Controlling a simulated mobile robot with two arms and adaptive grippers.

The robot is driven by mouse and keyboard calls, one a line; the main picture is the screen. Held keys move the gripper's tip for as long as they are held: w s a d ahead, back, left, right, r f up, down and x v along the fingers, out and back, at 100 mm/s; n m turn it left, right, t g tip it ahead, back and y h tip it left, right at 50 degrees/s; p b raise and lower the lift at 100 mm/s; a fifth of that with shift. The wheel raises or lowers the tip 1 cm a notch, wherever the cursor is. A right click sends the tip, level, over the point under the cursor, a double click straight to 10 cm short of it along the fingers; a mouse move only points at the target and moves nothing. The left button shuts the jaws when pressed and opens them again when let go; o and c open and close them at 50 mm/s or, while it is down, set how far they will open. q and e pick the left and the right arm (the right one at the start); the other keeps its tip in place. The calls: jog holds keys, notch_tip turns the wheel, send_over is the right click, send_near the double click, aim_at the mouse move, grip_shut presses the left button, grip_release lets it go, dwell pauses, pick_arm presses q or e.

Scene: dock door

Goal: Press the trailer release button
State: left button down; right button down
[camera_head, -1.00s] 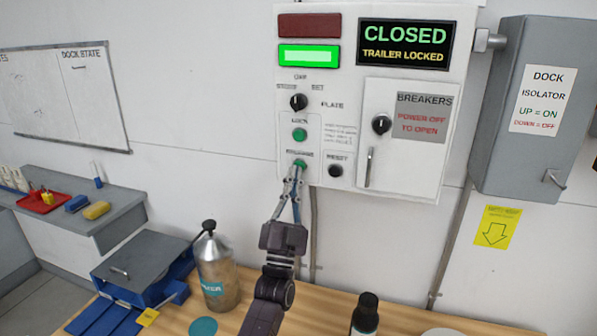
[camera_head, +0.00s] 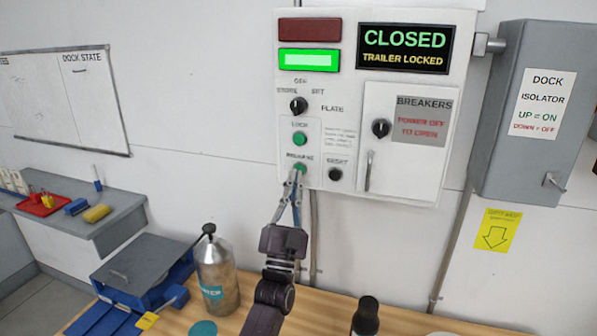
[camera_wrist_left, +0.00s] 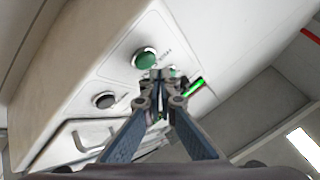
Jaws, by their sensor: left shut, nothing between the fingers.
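The trailer release button is the lower green button (camera_head: 299,168) on the white control panel (camera_head: 330,205), under a label that reads as release. It also shows in the left wrist view as the large green button (camera_wrist_left: 145,58). My left gripper (camera_head: 297,174) is shut and empty, with its fingertips at the button's lower edge in the head view. In the left wrist view the fingertips (camera_wrist_left: 157,76) are just beside the button; I cannot tell whether they touch it. The display (camera_head: 404,47) reads CLOSED, TRAILER LOCKED. My right gripper is not in view.
A green lock button (camera_head: 299,139) sits just above, and a black reset button (camera_head: 335,174) to the right. The grey dock isolator box (camera_head: 520,110) is at the right. A metal bottle (camera_head: 217,270) and a dark bottle (camera_head: 366,316) stand on the wooden bench (camera_head: 310,310).

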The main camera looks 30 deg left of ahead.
pick_arm(q)
jog(key=shift+w, duration=0.1)
dwell(0.3)
jog(key=shift+w+a+b, duration=0.1)
jog(key=shift+w+b, duration=0.2)
jog(key=shift+w, duration=0.05)
jog(key=shift+w+a+b, duration=0.1)
jog(key=shift+w+b, duration=0.2)
jog(key=shift+w, duration=0.1)
dwell(0.6)
jog(key=shift+s, duration=0.1)
jog(key=shift+s+d+p, duration=0.2)
jog(key=shift+s+p, duration=0.2)
jog(key=shift+s, duration=0.35)
